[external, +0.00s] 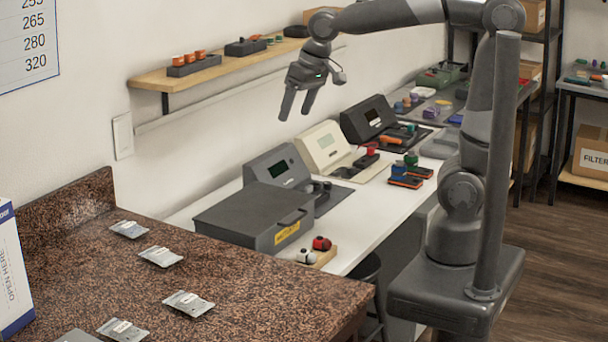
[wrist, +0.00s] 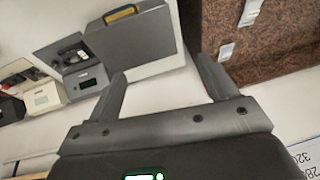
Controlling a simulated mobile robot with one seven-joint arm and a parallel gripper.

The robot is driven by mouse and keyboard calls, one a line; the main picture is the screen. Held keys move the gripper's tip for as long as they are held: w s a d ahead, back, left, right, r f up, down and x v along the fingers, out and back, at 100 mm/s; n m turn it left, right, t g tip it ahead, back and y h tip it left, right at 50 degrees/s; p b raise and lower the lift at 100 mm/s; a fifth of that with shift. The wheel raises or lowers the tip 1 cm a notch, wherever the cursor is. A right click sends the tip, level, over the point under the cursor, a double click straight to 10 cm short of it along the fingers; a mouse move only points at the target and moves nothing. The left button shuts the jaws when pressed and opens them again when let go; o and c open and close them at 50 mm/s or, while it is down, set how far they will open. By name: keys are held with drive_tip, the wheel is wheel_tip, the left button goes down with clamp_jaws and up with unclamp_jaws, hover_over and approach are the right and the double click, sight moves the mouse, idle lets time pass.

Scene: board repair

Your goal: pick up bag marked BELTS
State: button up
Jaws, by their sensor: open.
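Several small silver-grey bags with white labels lie apart on the brown speckled counter. In the external view there is a back bag (external: 129,229), a second bag (external: 160,256), a third bag (external: 188,304) and a front bag (external: 122,330). The label print is too small to read, so I cannot tell which is marked BELTS. The wrist view shows one bag (wrist: 250,12) and another bag (wrist: 226,51) at upper right. My gripper (external: 295,115) is open and empty, high above the white bench, right of and well away from the bags. Its spread fingers also show in the wrist view (wrist: 162,68).
The speckled counter (external: 85,275) has a raised back edge, and a white-blue box (external: 10,270) stands at its left. A grey case (external: 255,218) with a yellow label sits on the white bench beside it. A wooden shelf (external: 205,76) is on the wall behind my gripper.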

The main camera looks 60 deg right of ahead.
drive_tip(key=w+a+f+g, duration=0.1)
drive_tip(key=w+a, duration=0.1)
drive_tip(key=a, duration=0.5)
drive_tip(key=w+a+f, duration=0.1)
drive_tip(key=w+a, duration=0.2)
drive_tip(key=a, duration=0.5)
drive_tip(key=g+h, duration=0.1)
drive_tip(key=g, duration=0.1)
hover_over(188, 299)
wheel_tip(188, 299, down, 13)
drive_tip(key=f, duration=0.4)
drive_tip(key=s+f, duration=0.1)
drive_tip(key=shift+a+f, duration=0.2)
drive_tip(key=shift+f, duration=0.2)
drive_tip(key=shift+w+d+f, duration=0.1)
drive_tip(key=shift+w+f, duration=0.05)
drive_tip(key=shift+f, duration=0.85)
drive_tip(key=shift+w+f, duration=0.2)
drive_tip(key=shift+f, duration=0.75)
drive_tip(key=shift+w+d+f, duration=0.1)
drive_tip(key=shift+w+f, duration=0.05)
drive_tip(key=shift+f, duration=0.85)
drive_tip(key=shift+c, duration=0.4)
drive_tip(key=c, duration=1)
drive_tip(key=shift+r, duration=0.15)
